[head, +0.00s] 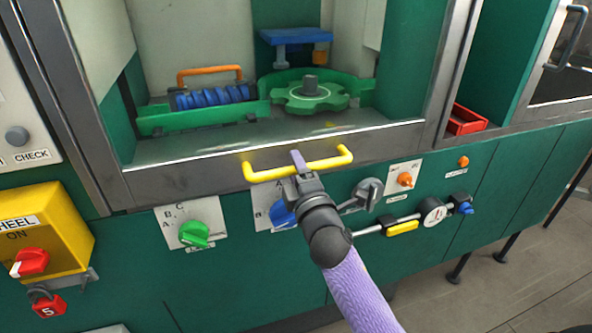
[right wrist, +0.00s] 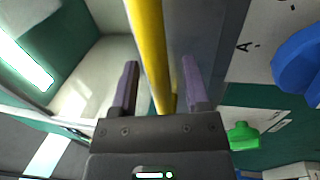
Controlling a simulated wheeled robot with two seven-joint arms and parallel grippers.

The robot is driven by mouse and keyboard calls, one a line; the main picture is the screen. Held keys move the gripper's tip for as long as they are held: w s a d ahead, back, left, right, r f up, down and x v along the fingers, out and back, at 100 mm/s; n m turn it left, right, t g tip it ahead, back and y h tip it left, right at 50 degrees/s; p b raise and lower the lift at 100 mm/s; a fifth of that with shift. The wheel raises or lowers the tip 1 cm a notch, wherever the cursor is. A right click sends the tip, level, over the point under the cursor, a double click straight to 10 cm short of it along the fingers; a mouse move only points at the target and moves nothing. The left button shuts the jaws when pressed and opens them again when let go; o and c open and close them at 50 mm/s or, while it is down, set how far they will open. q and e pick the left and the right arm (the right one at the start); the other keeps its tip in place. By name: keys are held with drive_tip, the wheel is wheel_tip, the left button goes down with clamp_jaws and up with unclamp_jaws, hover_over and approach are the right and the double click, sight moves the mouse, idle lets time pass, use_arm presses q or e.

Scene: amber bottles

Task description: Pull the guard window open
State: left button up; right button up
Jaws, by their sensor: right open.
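The guard window (head: 190,177) has a grey metal frame, and its lower bar runs across the front of the green machine. A yellow bar handle (head: 328,164) is fixed on that lower bar. My right gripper (head: 298,160) is at the middle of the handle, with one purple finger showing above it. In the right wrist view the two fingers of my right gripper (right wrist: 160,70) stand apart on either side of the yellow handle (right wrist: 147,40). A gap shows beside the handle, so the jaws are around it but not closed on it. My left gripper is out of view.
Behind the window are a green turntable (head: 312,95) and a blue coil (head: 212,96). Below the handle are a green knob (head: 194,234), a grey lever (head: 367,192) and an orange knob (head: 405,180). A yellow switch box (head: 60,235) stands at left.

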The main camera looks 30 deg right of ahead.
drive_tip(key=shift+c, duration=0.2)
clamp_jaws()
idle(1.2)
